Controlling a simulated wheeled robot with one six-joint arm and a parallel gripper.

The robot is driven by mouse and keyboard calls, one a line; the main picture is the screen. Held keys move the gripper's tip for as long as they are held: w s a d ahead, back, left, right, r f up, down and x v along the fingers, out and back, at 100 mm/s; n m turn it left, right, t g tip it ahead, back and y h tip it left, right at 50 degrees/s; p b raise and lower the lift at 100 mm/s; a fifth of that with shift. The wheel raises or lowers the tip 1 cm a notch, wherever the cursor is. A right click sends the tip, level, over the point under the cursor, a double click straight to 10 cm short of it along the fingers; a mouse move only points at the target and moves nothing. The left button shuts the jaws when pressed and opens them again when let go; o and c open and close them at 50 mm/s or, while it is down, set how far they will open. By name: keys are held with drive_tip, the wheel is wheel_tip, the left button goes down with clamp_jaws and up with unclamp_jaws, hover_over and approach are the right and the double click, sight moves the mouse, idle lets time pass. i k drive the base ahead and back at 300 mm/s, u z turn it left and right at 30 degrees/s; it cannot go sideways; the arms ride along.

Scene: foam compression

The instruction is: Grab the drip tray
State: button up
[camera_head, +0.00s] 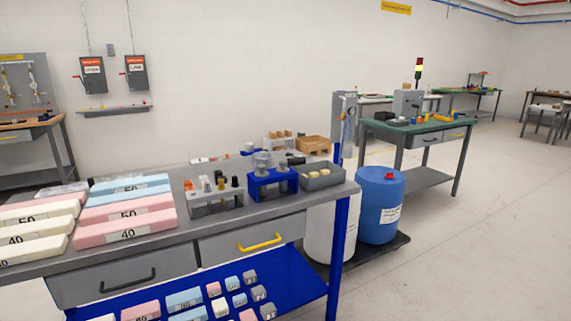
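No part of my gripper shows in the head view. I cannot tell for certain which thing is the drip tray. A small grey open tray (341,178) with pale yellow blocks in it sits at the right end of the grey workbench top. A low dark platform (392,252) lies on the floor under a blue drum (381,205) and a white drum (318,235), right of the bench. The bench's right leg partly hides the white drum.
The workbench (235,222) carries foam blocks (124,230) marked with numbers, a grey rack (215,204) and a blue stand (272,186). More blocks lie on its blue lower shelf (292,290). A green-topped table (415,128) stands behind. The floor at right is clear.

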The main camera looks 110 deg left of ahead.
sight(87, 187)
drive_tip(key=u, duration=4.6)
drive_tip(key=i, duration=1.7)
drive_tip(key=u, duration=0.05)
